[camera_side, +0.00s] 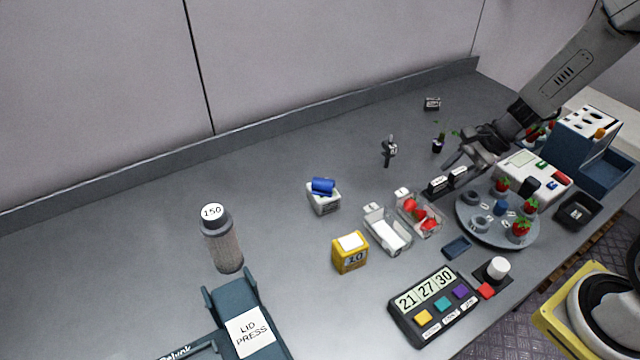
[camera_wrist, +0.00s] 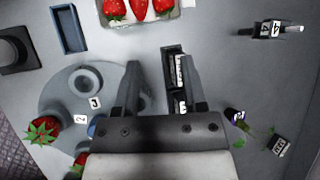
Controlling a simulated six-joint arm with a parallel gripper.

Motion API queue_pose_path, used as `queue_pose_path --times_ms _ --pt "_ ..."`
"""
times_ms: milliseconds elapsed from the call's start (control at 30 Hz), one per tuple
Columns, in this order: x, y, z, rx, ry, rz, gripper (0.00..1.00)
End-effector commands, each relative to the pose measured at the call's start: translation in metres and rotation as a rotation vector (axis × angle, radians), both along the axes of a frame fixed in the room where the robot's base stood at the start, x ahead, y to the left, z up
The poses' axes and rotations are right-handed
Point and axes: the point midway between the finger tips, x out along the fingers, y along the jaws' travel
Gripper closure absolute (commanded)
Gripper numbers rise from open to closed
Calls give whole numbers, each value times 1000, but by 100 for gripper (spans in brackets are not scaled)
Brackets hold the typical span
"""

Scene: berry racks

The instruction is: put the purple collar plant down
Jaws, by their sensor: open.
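The purple collar plant (camera_wrist: 236,116) shows in the wrist view as a small dark pot with a purple and white rim and green leaves. It is to the right of my gripper (camera_wrist: 159,66) and apart from it. In the side view a small dark pot with a green sprout (camera_side: 437,147) stands upright on the grey bench, left of my gripper (camera_side: 464,160). My gripper is open, with nothing held between its fingers. Below it is a black rack (camera_side: 433,194) with white labelled blocks, which also shows between the fingers in the wrist view (camera_wrist: 170,64).
A round grey turntable (camera_side: 470,222) with strawberries and small parts is close by, beside a white box (camera_side: 543,180). Clear punnets (camera_side: 385,230) stand in front. The bench's back left is clear.

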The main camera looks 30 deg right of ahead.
Motion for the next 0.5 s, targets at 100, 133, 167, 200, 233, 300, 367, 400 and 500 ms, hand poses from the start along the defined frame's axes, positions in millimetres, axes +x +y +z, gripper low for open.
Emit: queue_pose_path --times_ms 100,133,167,200,233,300,367,400,500 --pt "-20 20 6 -144 -26 235 46" --pt "-25 23 8 -181 -35 291 46" --pt "-29 27 9 -216 -45 352 46" --pt "-35 31 11 -263 -60 428 46" --pt "-39 33 12 -299 -72 486 46" --pt "-48 39 16 -379 -104 623 46" --pt "-54 43 20 -447 -136 740 46" --pt "-58 46 22 -492 -160 818 46" --pt "-66 52 29 -596 -224 1005 46"
